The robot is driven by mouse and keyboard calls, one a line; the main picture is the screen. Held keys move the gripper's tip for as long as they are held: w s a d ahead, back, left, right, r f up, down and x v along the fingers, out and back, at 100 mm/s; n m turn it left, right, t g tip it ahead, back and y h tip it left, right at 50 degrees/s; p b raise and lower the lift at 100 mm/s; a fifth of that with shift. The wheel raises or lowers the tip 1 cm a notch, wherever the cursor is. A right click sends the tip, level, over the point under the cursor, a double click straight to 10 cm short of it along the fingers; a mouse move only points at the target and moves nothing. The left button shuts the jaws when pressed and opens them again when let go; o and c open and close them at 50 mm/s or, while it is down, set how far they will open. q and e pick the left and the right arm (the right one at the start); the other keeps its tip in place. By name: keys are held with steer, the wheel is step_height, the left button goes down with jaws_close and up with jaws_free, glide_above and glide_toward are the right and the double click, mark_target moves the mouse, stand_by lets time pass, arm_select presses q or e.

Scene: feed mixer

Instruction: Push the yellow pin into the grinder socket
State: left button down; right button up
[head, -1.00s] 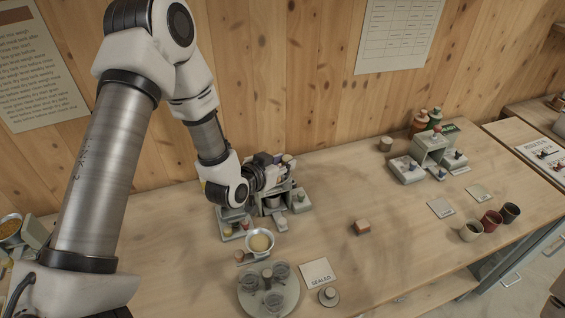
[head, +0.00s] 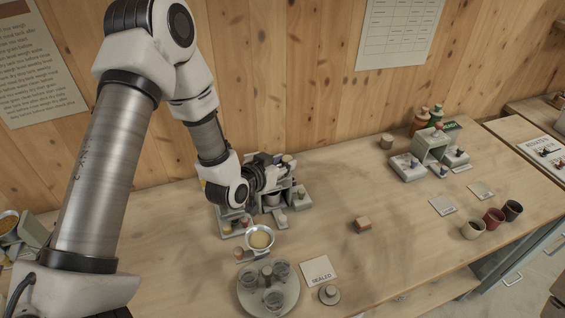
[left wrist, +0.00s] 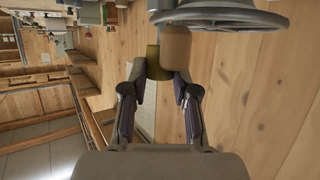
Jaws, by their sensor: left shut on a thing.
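My left gripper (left wrist: 161,76) is shut on an olive-yellow cylinder (left wrist: 153,63), which looks like the yellow pin. A tan rounded block (left wrist: 177,48) is right beside it, at the right fingertip. My right gripper is in neither view.
A small wooden block (head: 362,225) lies mid-table. Another grey station (head: 432,148) and several cups stand at right. Bare table lies between.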

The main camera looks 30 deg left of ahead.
arm_select(q)
steer(key=shift+f, duration=0.25)
steer(key=c, duration=0.8)
jaws_free()
steer(key=v, duration=0.7)
steer(key=shift+s, duration=0.2)
steer(key=shift+r, duration=0.1)
